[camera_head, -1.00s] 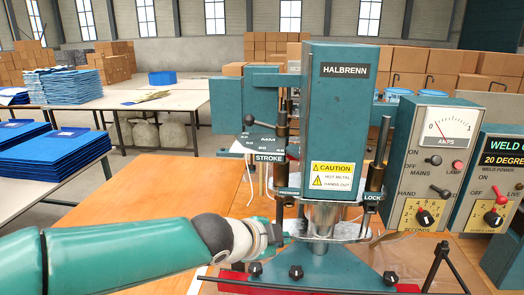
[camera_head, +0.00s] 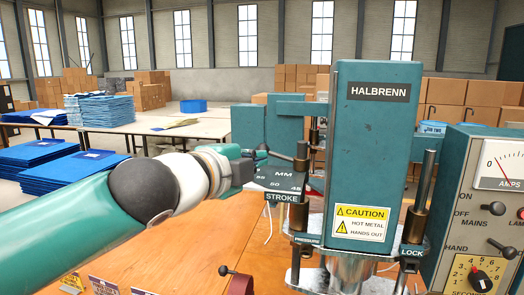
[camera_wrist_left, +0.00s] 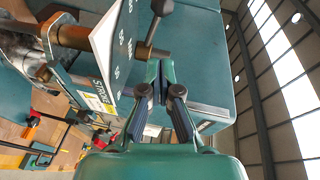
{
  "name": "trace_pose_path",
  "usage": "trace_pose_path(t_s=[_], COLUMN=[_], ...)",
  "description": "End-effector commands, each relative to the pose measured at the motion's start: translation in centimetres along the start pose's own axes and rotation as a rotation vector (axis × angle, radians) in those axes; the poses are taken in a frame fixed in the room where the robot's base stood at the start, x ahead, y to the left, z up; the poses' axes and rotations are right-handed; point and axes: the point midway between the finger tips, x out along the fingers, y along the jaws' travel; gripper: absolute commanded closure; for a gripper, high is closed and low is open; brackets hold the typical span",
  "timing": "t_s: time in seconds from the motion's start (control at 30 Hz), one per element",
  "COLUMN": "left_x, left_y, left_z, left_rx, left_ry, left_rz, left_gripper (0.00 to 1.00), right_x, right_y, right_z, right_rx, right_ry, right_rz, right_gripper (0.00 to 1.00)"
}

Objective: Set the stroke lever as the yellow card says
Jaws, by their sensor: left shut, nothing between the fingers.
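The stroke lever is a thin rod with a dark ball knob (camera_head: 262,148), pointing left from its pivot above the STROKE scale plate (camera_head: 283,180). In the left wrist view, the knob (camera_wrist_left: 162,7) and rod show near the top, beside the plate (camera_wrist_left: 112,50). My left gripper (camera_head: 250,166) is just left of the plate, close below the knob. In the left wrist view its fingers (camera_wrist_left: 161,68) are shut and empty, close to the rod; contact cannot be told. Small cards (camera_head: 103,286) stand at the bottom left edge, too small to read. My right gripper is out of view.
The teal HALBRENN press (camera_head: 376,150) stands right of the plate, with a yellow caution label (camera_head: 361,221). A control box (camera_head: 480,210) is at the far right.

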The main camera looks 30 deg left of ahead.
Motion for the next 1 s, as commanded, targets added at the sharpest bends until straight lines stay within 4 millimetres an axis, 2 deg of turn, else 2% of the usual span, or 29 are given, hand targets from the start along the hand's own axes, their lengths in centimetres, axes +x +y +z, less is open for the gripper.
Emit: trace_pose_path(t_s=[0.03, 0.2, 0.4, 0.6, 0.9, 1.0], left_x=[1.3, 4.7, 6.4, 7.1, 7.2, 7.7], left_y=[-0.1, 0.0, -0.3, 0.0, 0.0, -0.2], left_z=[0.0, -0.2, 1.9, 2.5, 2.5, 2.9], left_rx=[0.001, 0.000, -0.001, -0.001, -0.001, -0.001], left_ry=[-0.001, 0.004, 0.002, 0.006, 0.007, 0.005], left_rz=[0.004, 0.004, 0.003, 0.001, 0.001, 0.003], left_gripper=[1.00, 1.00, 1.00, 1.00, 1.00, 1.00], right_x=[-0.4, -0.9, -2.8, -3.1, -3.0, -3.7], right_y=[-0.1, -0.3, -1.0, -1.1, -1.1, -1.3], right_z=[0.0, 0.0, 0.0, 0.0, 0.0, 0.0], right_rx=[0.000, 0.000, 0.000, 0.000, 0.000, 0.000], right_ry=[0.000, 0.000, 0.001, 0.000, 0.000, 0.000], right_rz=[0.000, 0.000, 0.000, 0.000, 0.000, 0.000], right_gripper=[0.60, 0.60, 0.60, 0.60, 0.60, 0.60])
